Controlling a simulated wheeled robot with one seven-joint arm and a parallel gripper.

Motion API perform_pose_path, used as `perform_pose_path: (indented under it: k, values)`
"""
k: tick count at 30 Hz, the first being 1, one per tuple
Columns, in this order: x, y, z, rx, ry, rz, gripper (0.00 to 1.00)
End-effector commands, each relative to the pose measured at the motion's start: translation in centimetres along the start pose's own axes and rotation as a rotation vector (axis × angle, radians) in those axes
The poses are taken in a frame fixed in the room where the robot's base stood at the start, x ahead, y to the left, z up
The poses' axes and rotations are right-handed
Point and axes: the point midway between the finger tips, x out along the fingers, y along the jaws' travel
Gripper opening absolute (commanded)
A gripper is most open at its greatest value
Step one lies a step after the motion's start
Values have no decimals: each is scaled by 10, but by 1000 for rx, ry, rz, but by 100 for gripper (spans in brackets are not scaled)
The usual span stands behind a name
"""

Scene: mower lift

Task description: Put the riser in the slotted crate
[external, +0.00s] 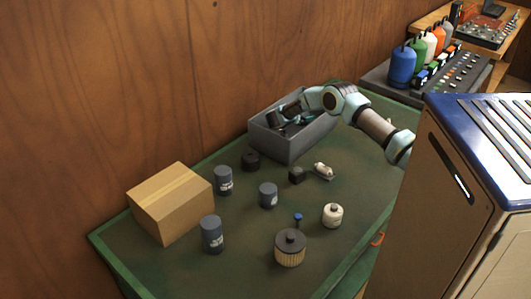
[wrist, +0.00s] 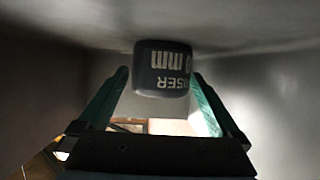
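The grey crate (external: 312,141) stands at the back of the green table; its slots are not clear. My gripper (external: 287,113) reaches into it from above right. A dark riser (external: 273,118) is at the crate's left end, by the gripper. In the wrist view the riser (wrist: 162,68), with white lettering shown upside down, is between the two green fingertips of my gripper (wrist: 161,80).
Dark labelled cylinders (external: 223,180) (external: 268,195) (external: 212,234) stand on the table (external: 250,265). A cardboard box (external: 170,203) is at left, a filter (external: 290,248) and white canister (external: 332,215) in front. A black round part (external: 251,161) sits close to the crate.

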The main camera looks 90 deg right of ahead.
Motion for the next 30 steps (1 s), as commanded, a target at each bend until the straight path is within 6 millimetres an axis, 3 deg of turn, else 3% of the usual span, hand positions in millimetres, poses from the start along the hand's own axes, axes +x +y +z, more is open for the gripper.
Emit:
perform_pose_path:
  k: [9, 15, 21, 30]
  values:
    - [-2, 0, -6, 0, 0, 0, 100]
    - [-32, -1, 1, 1, 0, -4, 100]
    - [-46, 0, -39, 3, 1, 0, 100]
    - [-58, 0, -66, 0, 0, 0, 100]
